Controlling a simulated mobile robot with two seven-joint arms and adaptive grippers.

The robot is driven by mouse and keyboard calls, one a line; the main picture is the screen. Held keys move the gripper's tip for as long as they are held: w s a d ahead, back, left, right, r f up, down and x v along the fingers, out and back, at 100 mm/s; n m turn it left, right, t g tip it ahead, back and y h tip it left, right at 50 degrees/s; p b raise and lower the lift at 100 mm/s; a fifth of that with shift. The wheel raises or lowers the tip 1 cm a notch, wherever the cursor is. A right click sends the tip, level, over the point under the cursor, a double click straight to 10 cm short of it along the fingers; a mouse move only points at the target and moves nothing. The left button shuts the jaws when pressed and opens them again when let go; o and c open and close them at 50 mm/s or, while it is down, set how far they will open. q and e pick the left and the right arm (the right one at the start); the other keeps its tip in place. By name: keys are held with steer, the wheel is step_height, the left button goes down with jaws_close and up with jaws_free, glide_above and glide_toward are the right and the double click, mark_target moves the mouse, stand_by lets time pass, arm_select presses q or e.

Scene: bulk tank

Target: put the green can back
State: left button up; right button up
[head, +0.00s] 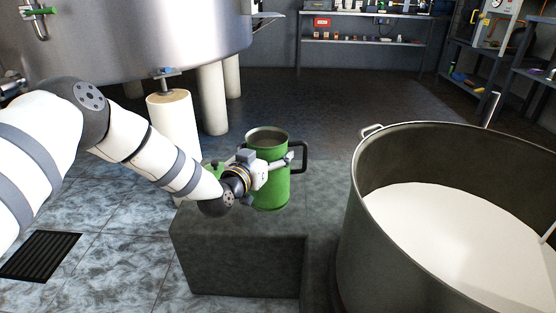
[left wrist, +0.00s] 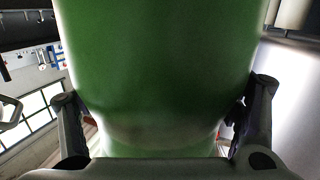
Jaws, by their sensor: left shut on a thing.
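The green can (head: 270,185) is a tall green vessel with an open top and a dark handle on its right side. In the head view it is upright at the grey block (head: 240,262); I cannot tell whether its base touches the block. My left gripper (head: 276,166) is shut on the can's body from the left. In the left wrist view the can (left wrist: 160,70) fills the middle, with a finger of the left gripper (left wrist: 160,125) on each side. A smaller green thing (head: 213,168) shows partly behind my left wrist. My right gripper is not in view.
A large metal vat (head: 352,215) with white liquid (head: 440,225) stands close on the right. A big steel tank (head: 130,35) on pale legs is at the back left. Shelves (head: 365,42) line the back wall. A floor drain (head: 40,256) lies at left. Open floor lies behind the block.

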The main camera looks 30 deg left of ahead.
arm_select(q)
steer(key=f+b, duration=0.1)
steer(key=f, duration=0.1)
steer(key=w+a+f+b, duration=0.1)
steer(key=f, duration=0.1)
steer(key=w+a+f+b, duration=0.1)
steer(key=f, duration=0.1)
steer(key=shift+w+a+f, duration=0.1)
steer(key=shift+f, duration=0.15)
steer(key=shift+r, duration=0.2)
steer(key=o, duration=1.9)
steer(key=shift+f, duration=0.2)
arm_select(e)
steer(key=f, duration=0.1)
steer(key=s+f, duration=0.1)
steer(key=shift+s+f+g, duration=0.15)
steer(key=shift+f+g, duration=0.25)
